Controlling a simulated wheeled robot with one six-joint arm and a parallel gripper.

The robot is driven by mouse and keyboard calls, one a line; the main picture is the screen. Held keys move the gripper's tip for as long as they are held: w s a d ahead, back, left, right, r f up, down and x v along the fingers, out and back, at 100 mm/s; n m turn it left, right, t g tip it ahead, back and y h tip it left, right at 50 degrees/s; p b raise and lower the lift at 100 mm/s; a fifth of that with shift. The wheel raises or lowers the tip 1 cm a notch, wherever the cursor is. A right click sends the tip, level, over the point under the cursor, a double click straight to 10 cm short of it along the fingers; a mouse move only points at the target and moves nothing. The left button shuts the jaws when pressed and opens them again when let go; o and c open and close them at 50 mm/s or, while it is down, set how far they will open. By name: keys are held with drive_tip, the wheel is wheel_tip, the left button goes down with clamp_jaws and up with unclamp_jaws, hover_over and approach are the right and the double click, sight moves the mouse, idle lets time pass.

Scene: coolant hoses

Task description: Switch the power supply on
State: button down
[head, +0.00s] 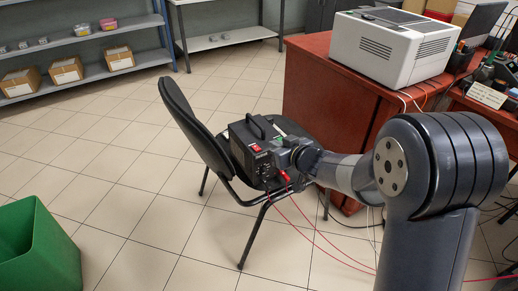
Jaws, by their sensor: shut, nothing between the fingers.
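The power supply (252,166) is a black box with a carrying handle (258,124) on top. It sits on the seat of a black chair. A red switch (256,148) shows on its upper face; I cannot tell its position at this size. Red leads with a red connector (284,177) come from its right side. My gripper (279,147) is at the right side of the power supply, close to it. Its fingers are small and dark against the box, and I cannot tell whether they touch it. It is shut and holds nothing.
The black chair (190,118) has its backrest left of the power supply. A red-brown desk (325,105) with a white machine (396,45) stands behind my arm. A green bin (40,245) is at lower left, shelves (85,38) at the back.

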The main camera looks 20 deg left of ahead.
drive_tip(key=b, duration=0.2)
hover_over(256, 148)
drive_tip(key=s+d, duration=0.2)
wheel_tip(256, 148, down, 4)
drive_tip(key=shift+d+f+b, duration=0.2)
drive_tip(key=shift+f+b, duration=0.55)
drive_tip(key=shift+f, duration=0.15)
drive_tip(key=shift+d+f+b, duration=0.15)
drive_tip(key=shift+f+b, duration=0.6)
drive_tip(key=shift+f, duration=0.15)
